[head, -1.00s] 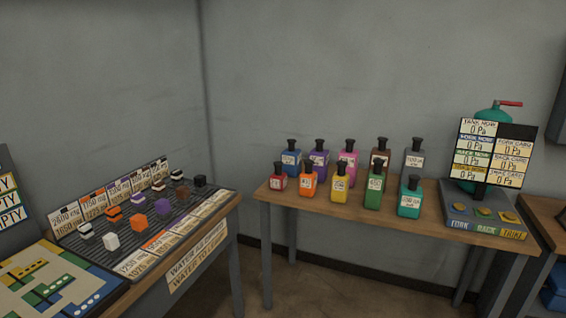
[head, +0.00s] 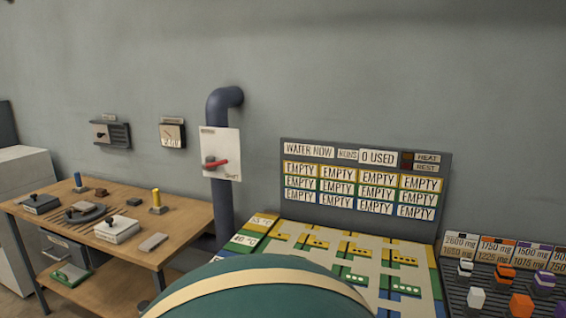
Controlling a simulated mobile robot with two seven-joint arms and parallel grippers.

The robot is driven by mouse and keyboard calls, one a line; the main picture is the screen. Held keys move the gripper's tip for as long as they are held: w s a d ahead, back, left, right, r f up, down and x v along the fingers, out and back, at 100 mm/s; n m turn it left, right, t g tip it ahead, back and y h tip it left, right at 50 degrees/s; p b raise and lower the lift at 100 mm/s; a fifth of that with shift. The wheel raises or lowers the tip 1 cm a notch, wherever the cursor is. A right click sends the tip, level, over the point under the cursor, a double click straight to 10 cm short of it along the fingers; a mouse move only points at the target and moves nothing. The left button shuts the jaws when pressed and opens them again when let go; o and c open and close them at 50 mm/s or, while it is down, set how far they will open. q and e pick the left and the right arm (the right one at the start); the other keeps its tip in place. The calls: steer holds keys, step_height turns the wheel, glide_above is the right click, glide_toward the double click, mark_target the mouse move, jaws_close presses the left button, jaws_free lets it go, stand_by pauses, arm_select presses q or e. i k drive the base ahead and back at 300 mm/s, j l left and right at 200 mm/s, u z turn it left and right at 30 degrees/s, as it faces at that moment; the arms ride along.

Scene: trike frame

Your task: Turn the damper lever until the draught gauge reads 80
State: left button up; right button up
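A red lever (head: 217,163) sits on a white plate (head: 221,140) fixed to a dark blue pipe on the wall, left of centre in the head view. The lever points to the right, roughly level. Small print on the plate is too small to read surely. To its left, a small wall gauge (head: 172,135) with a pale face hangs under a label; its reading is too small to make out. Another wall device (head: 111,134) with a dark knob and slatted side is further left. Neither of my grippers is in view.
A wooden bench (head: 180,215) with several small tools stands below the gauge. A large green rounded body with a tan band (head: 262,290) fills the bottom centre, close to me. Behind it are a coloured board (head: 340,258) and an upright panel (head: 445,170) reading EMPTY.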

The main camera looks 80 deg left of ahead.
mark_target(205, 166)
steer(key=u, duration=1.75)
